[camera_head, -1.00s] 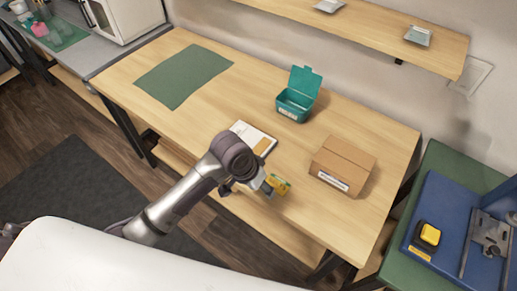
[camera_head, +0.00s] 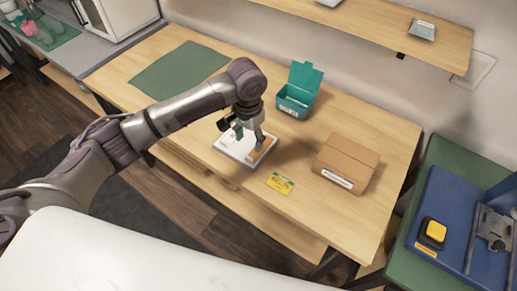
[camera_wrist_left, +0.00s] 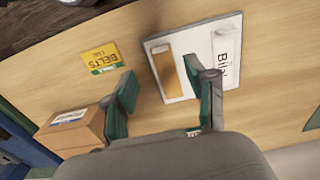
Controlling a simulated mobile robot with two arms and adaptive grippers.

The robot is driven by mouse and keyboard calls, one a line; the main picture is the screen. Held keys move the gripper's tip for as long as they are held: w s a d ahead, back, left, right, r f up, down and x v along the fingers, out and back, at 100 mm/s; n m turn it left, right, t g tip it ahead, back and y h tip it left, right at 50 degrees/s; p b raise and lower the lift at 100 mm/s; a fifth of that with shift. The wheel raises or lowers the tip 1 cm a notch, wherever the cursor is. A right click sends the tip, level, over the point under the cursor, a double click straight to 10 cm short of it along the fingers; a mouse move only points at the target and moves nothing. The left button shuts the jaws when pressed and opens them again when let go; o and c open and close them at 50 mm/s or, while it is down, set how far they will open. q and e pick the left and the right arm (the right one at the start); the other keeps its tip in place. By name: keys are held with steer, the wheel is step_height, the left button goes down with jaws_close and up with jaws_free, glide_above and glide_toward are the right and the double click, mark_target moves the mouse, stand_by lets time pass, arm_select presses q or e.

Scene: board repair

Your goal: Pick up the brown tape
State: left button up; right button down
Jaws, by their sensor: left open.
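The brown tape (camera_head: 263,150) is a flat brown strip lying on a white board with dark lettering (camera_head: 232,153) on the table. In the left wrist view the brown tape (camera_wrist_left: 165,72) lies along one side of the white board (camera_wrist_left: 188,42), ahead of and between the fingers. My left gripper (camera_head: 249,138) is over the board, close to the tape and partly covering it. In the left wrist view its fingers (camera_wrist_left: 160,78) are spread apart with nothing held between them. My right gripper is not in view.
A yellow and green BELTS card (camera_head: 280,183) lies beside the board. A cardboard box (camera_head: 345,160) stands to the right and an open teal box (camera_head: 295,102) stands behind. A green mat (camera_head: 180,70) lies at the left. The table's front edge is close to the board.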

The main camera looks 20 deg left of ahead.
mark_target(250, 160)
arm_select(q)
step_height(250, 160, down, 8)
steer(key=shift+f+p, duration=0.1)
steer(key=shift+p, duration=0.25)
steer(key=c, duration=0.8)
